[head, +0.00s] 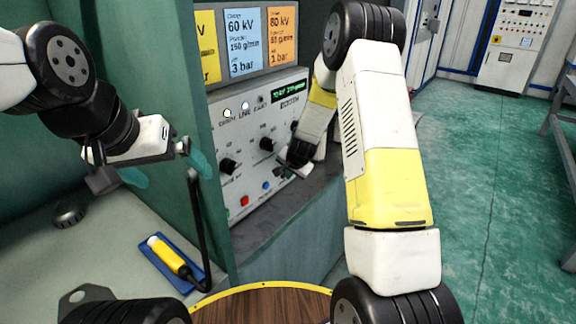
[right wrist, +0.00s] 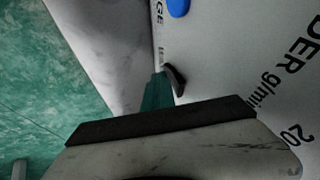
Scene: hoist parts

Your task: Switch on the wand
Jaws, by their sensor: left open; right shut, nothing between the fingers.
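The grey control panel (head: 250,150) stands behind the bench ledge, with black knobs, a green-lit display (head: 289,91), a red button (head: 244,201) and a blue button (head: 265,185). Two small lamps near its upper left look lit. A yellow wand-like tool (head: 168,256) with a white end lies on a blue mat (head: 160,272) at the lower left; whether it is the wand is unclear. My right gripper (head: 283,164) is shut and empty close to the panel's lower right. In the right wrist view a blue button (right wrist: 178,7) shows above its fingers (right wrist: 163,88). My left gripper (head: 168,171) is open and empty above the left bench.
A green wall edge (head: 205,130) separates the left bench from the panel. Setting cards (head: 244,42) hang above the panel. A round wooden top (head: 260,305) is at the front. The green floor at right is clear.

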